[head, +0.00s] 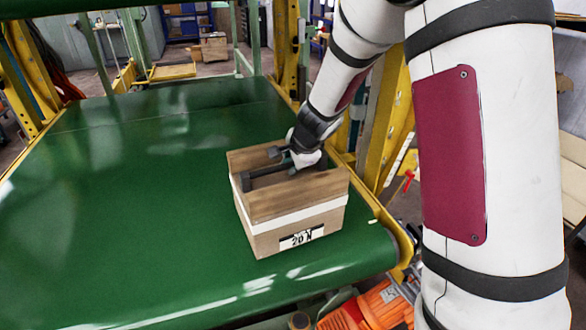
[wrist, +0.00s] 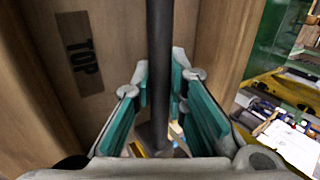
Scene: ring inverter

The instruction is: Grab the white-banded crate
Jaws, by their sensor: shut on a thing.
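The white-banded crate (head: 290,212) is an open wooden box with a white stripe around it and a "20 N" label on its front. It sits on the green conveyor belt near its right end in the head view. A dark bar (head: 265,176) spans its top. My gripper (head: 303,160) reaches down to the bar from the upper right. In the wrist view, the teal-padded fingers of my gripper (wrist: 160,105) stand on either side of the dark bar (wrist: 159,70). Wooden crate walls (wrist: 110,35) surround it, one marked "TOP". The exact finger contact is hard to see.
The green belt (head: 120,190) is clear to the left of and behind the crate. Yellow frame posts (head: 388,120) stand close to the right of the belt. An orange motor (head: 370,308) sits below the belt's near right end.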

